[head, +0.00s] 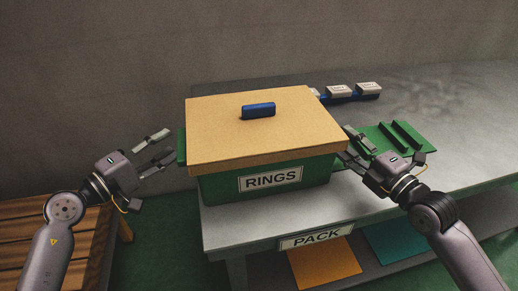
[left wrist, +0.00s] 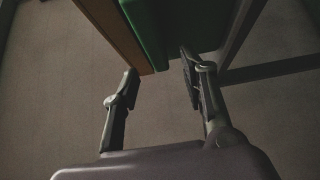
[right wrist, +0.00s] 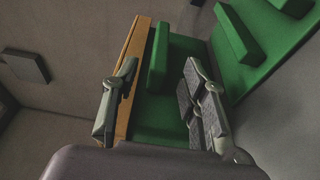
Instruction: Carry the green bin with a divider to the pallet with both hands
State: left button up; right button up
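The green bin (head: 220,186) stands on the grey table, labelled RINGS. A tan lid (head: 225,120) with a blue handle covers it, so any divider inside is hidden. My left gripper (head: 159,148) is open and empty, just left of the bin's left side ledge. The left wrist view shows the lid edge (left wrist: 115,35) and green bin (left wrist: 150,30) ahead of its parted fingers. My right gripper (head: 349,146) is open at the bin's right side. In the right wrist view the green side ledge (right wrist: 159,55) lies between its fingers, with no clear grip. The slatted wooden pallet (head: 40,235) is low at the left.
The grey table (head: 265,222) carries a PACK label (head: 316,236) on its front edge. A green ribbed piece (head: 412,142) lies close to my right gripper. White boxes (head: 368,88) on a blue rail stand behind. Orange (head: 325,262) and teal (head: 400,238) sheets lie below the tabletop.

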pick_arm(q)
jog(key=shift+x, duration=1.8)
pick_arm(e)
jog(key=shift+x, duration=1.8)
pick_arm(q)
grip_shut()
pick_arm(e)
grip_shut()
pick_arm(q)
jog(key=shift+r, duration=0.25)
pick_arm(e)
jog(key=shift+r, duration=0.25)
